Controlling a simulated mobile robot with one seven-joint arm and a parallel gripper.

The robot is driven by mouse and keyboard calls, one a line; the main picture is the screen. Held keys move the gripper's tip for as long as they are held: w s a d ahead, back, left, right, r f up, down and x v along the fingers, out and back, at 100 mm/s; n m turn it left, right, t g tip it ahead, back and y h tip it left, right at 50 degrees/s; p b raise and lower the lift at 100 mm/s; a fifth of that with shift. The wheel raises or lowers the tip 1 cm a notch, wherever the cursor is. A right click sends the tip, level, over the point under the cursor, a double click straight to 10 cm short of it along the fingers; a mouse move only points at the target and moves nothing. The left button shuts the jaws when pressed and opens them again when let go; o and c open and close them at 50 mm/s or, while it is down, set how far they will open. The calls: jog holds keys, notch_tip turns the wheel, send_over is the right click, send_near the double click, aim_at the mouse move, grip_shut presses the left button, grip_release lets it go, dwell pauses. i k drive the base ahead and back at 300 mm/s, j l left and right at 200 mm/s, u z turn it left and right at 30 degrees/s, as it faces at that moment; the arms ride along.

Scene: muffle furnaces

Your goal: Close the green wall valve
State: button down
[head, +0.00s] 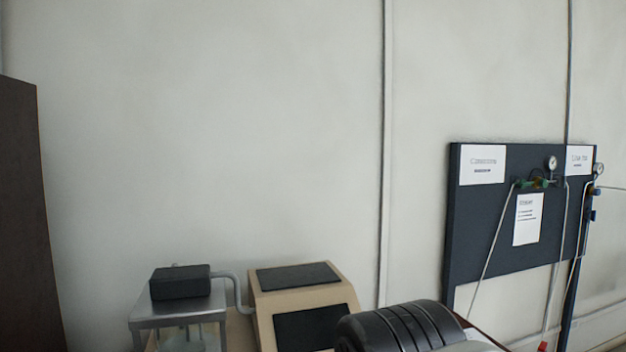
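A dark wall panel (490,240) at the right carries small valve fittings. A green fitting (526,184) sits near its upper middle, beside a round gauge (552,163), and looks like the green wall valve. It is too small to tell whether it is open or closed. Thin pale hoses run down from the fittings. A second gauge (598,169) with blue parts shows at the panel's right edge. My gripper is not in view.
A beige box (345,290) with dark panels and a metal stand (165,313) with a black block (180,282) are at the lower middle. A black ribbed object (400,325) is at the bottom. A dark cabinet (22,220) is at left.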

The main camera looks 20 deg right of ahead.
aim_at(523, 183)
jog(key=z, duration=1.65)
jog(key=i+l+z, duration=0.25)
jog(key=l+z, duration=0.15)
jog(key=i+l+z, duration=0.6)
jog(key=z, duration=0.15)
jog(key=i+l+z, duration=0.1)
jog(key=i, duration=0.35)
jog(key=i+l, duration=0.3)
jog(key=i, duration=0.15)
jog(key=i+l+z, duration=0.15)
jog(key=i, duration=0.25)
jog(key=i+u, duration=0.45)
jog(key=i, duration=0.25)
jog(key=i+l+u, duration=0.2)
jog(key=i+u, duration=0.2)
jog(key=i, duration=0.3)
jog(key=i+j+u, duration=0.1)
jog(key=i+u, duration=0.2)
jog(key=u, duration=0.2)
jog(key=i+u, duration=0.45)
jog(key=i+l+u, duration=0.1)
jog(key=u, duration=0.4)
jog(key=i, duration=0.1)
